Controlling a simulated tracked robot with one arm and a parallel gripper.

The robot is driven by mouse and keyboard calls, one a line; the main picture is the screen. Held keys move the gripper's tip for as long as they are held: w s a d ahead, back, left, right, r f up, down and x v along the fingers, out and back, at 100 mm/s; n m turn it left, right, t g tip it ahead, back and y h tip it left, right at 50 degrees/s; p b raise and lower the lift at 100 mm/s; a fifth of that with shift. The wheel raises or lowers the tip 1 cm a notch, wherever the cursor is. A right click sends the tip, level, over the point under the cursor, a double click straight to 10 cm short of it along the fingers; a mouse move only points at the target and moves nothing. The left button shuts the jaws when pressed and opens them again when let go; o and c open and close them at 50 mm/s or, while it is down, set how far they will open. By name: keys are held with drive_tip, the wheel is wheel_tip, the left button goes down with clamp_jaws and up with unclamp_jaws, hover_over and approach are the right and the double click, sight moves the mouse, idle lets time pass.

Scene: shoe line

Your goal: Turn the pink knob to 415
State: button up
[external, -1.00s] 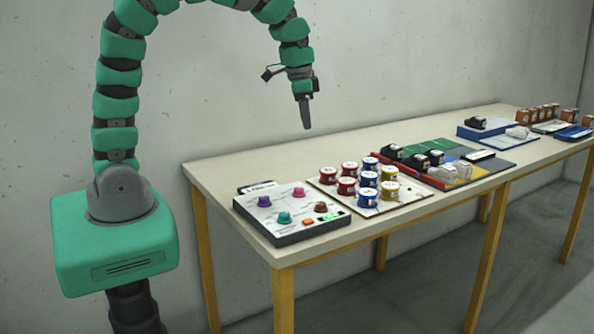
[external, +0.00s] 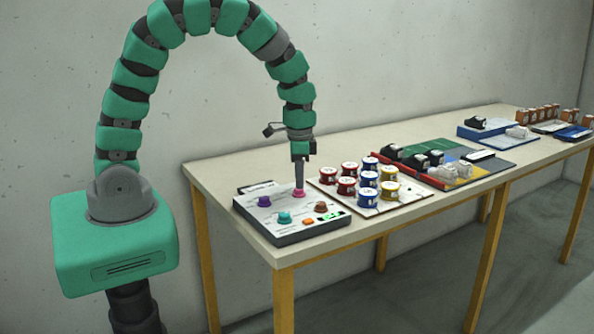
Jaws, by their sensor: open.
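The pink knob (external: 298,194) is at the back right of the control panel (external: 300,235), which lies near the table's left end. My gripper (external: 299,184) points straight down with its fingertips at the pink knob, overlapping its top in the picture. It is open; I cannot tell whether the fingers touch the knob or stand around it. A purple knob (external: 264,201), a teal knob (external: 284,217) and a brown knob (external: 321,206) are on the same panel. The panel's markings are too small to read.
An orange button (external: 308,222) and a small green display (external: 330,216) are at the panel's front right. A board (external: 385,209) with several red, blue and yellow spools stands close to the right. More trays and shoes lie farther along the table (external: 222,178).

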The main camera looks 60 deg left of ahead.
sight(299, 192)
drive_tip(key=shift+f, duration=1.25)
drive_tip(key=c, duration=1)
drive_tip(key=shift+n, duration=0.4)
drive_tip(key=n, duration=0.3)
drive_tip(key=shift+r+p, duration=0.1)
drive_tip(key=shift+p, duration=0.2)
drive_tip(key=shift+n+p, duration=0.4)
drive_tip(key=shift+n, duration=1.6)
